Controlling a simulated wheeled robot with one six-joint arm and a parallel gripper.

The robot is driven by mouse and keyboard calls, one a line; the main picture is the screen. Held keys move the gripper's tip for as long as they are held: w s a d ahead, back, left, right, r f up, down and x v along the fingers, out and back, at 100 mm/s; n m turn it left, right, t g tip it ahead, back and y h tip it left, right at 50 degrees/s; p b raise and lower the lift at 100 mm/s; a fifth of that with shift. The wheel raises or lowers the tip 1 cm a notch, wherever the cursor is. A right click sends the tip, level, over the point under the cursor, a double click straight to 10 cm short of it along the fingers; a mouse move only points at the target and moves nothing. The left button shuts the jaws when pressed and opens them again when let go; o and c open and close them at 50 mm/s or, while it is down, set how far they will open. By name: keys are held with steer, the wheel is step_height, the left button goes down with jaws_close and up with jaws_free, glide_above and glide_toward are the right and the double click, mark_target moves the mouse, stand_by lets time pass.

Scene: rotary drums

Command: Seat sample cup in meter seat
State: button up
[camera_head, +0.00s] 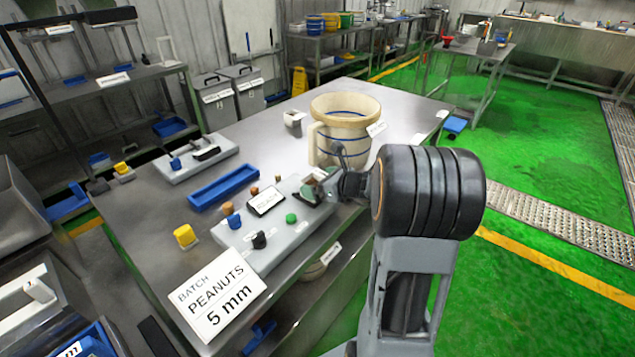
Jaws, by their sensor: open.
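A light grey meter (268,251) lies on the steel table, with a small lit screen (266,200) and coloured knobs on top. My gripper (318,191) is low over the far right end of the meter. It is open. A small dark and greenish thing shows at its fingers; I cannot tell whether it is the sample cup in the seat or part of the gripper. The meter's seat is hidden by my gripper there. A small yellow block-like thing (185,236) stands on the table left of the meter.
A large cream tub with blue bands (345,122) stands close behind my gripper. A blue tray (223,188) and another grey device (197,158) lie to the left. A batch sign (219,294) stands at the front edge. Bare table shows at the back left.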

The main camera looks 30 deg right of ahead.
steer(key=v, duration=1.3)
steer(key=s+a+f+n+g, duration=0.2)
steer(key=s+f+n+g, duration=0.2)
steer(key=n, duration=0.3)
steer(key=s+a+r+n+g+h+p, duration=0.2)
steer(key=a+n, duration=0.6)
steer(key=n, duration=0.4)
steer(key=s+a+r+n+g+h+p, duration=0.2)
steer(key=a+n, duration=0.5)
steer(key=n, duration=0.5)
step_height(320, 180, up, 2)
steer(key=s+h+p, duration=0.1)
steer(key=s, duration=0.1)
steer(key=shift+s+a+r+g+h, duration=0.15)
steer(key=shift+s+a+g+h, duration=0.15)
steer(key=shift+s+a, duration=0.1)
